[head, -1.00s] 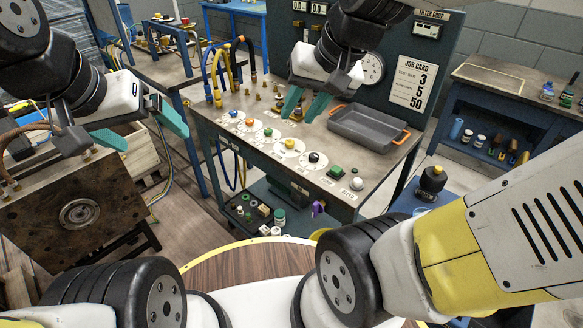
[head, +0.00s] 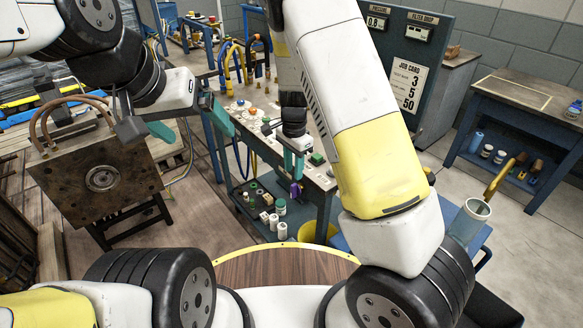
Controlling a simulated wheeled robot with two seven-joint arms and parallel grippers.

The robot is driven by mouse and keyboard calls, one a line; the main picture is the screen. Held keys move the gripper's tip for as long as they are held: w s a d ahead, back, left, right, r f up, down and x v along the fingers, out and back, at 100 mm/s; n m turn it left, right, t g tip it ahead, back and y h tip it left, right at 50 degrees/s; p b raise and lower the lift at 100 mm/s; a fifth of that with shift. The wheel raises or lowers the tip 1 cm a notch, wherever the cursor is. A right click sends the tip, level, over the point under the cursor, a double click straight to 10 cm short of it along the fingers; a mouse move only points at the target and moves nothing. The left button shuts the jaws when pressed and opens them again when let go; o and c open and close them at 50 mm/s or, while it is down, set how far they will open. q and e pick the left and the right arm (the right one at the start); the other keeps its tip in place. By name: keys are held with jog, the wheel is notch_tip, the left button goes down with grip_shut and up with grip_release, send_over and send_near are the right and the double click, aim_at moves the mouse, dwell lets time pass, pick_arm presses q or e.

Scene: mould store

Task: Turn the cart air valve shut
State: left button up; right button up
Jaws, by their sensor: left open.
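A mould block (head: 100,180) with hoses stands at the left. The cart's lower shelf holds bottles and small parts. A dark panel with a job card (head: 408,84) rises behind.

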aim_at(293, 185)
notch_tip(293, 185, down, 8)
jog(key=shift+r, duration=0.1)
dwell(0.4)
grip_shut()
